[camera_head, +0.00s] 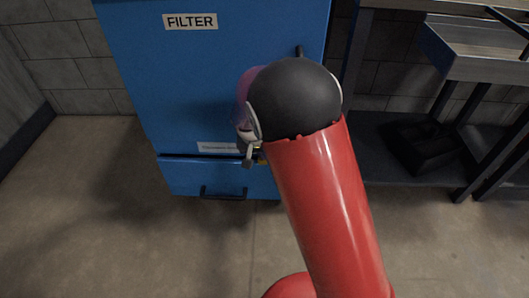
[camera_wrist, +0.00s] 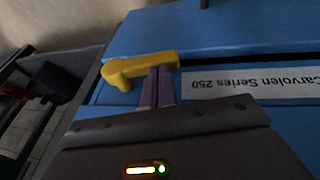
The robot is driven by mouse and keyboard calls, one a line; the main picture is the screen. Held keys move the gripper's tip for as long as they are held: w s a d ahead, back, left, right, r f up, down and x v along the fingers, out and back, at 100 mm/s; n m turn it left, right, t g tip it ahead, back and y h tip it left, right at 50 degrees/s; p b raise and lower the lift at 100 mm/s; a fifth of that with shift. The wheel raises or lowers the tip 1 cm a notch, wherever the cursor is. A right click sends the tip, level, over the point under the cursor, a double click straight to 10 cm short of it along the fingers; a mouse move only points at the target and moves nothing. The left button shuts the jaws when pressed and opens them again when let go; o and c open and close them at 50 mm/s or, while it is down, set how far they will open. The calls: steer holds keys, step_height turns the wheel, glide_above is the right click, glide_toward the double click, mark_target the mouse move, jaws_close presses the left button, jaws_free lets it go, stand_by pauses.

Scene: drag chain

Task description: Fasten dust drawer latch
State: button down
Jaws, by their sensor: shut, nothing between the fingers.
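The yellow latch (camera_wrist: 140,68) is in the wrist view, at the seam between two blue panels, with a rounded knob at its left end and a bar running right. In the head view only a sliver of yellow shows beside my arm. My gripper (camera_wrist: 161,72) is shut and empty, its fingertips right at the latch's bar; I cannot tell whether they touch. In the head view my wrist hides the fingertips. The blue dust drawer (camera_head: 180,178) is at the cabinet's bottom, with a black handle (camera_head: 222,193). It also shows in the wrist view (camera_wrist: 220,32).
The blue filter cabinet (camera_head: 200,85) stands against a block wall and has a dark upper handle (camera_head: 299,51). A white label (camera_wrist: 245,84) lies right of the latch in the wrist view. A dark metal bench (camera_head: 400,150) stands right. The floor at left is clear.

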mark_target(260, 164)
steer(key=f+h, duration=0.1)
steer(key=f+h+b, duration=0.1)
steer(key=shift+a+f+h, duration=0.15)
steer(key=shift+a+h, duration=0.15)
steer(key=shift+a, duration=0.1)
step_height(260, 164, down, 3)
steer(key=n+h+b, duration=0.1)
steer(key=h+b, duration=0.1)
steer(key=h, duration=0.2)
steer(key=shift+d+f+h+b, duration=0.25)
steer(key=shift+f+h+b, duration=0.25)
steer(key=shift+h, duration=0.5)
steer(key=d+f+h+b, duration=0.1)
steer(key=f+h, duration=0.1)
steer(key=shift+d+n+h, duration=0.2)
steer(key=shift+n+h, duration=0.1)
steer(key=shift+n, duration=0.1)
steer(key=shift+d+f, duration=0.1)
